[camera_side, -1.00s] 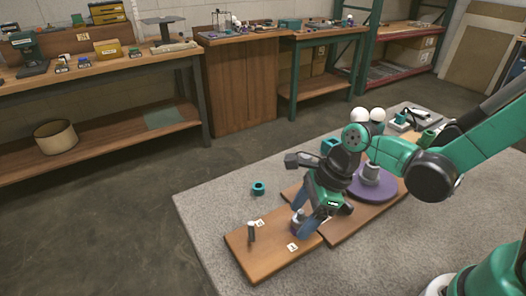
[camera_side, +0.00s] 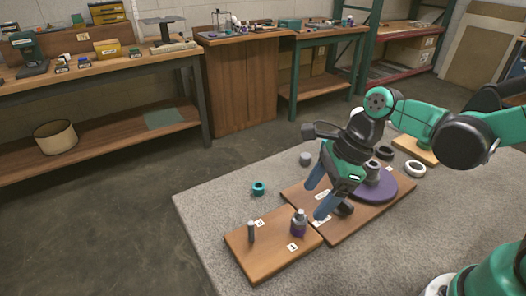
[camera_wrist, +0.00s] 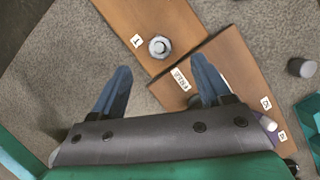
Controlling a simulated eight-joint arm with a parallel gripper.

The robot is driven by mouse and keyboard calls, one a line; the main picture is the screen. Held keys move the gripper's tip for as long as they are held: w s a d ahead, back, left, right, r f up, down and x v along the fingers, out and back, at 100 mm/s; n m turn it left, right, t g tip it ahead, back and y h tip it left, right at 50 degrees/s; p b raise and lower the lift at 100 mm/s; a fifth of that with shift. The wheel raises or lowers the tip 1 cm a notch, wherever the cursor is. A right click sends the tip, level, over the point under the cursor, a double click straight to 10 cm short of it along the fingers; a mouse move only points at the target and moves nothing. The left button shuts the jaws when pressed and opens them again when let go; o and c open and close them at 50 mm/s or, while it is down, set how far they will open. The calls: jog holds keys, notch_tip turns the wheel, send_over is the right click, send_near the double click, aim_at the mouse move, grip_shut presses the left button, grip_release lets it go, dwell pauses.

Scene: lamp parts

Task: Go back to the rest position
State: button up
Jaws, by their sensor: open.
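My gripper (camera_side: 316,199) is open and empty above the wooden boards, with its blue fingers apart. In the wrist view, this part (camera_wrist: 159,47) is seen from above, beyond and between the fingertips (camera_wrist: 161,70). A dark peg (camera_side: 251,232) stands on the same board to its left. A purple disc base (camera_side: 389,191) with a grey stem (camera_side: 372,171) sits on the rear board (camera_side: 345,222), partly hidden by my gripper.
A teal ring (camera_side: 258,188) and a grey cylinder (camera_side: 306,159) are on the grey table (camera_side: 215,212) left of the rear board. A white ring (camera_side: 415,169) and dark rings (camera_side: 384,153) are at the back right. The table's left front is clear.

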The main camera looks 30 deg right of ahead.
jog(key=d+r+n+t+h, duration=0.2)
jog(key=d+n, duration=0.1)
jog(key=n, duration=0.8)
jog(key=d+r+n+t+h, duration=0.2)
jog(key=d+r+n+t, duration=0.1)
jog(key=n, duration=0.9)
jog(key=shift+d+n, duration=0.3)
jog(key=shift+d, duration=0.05)
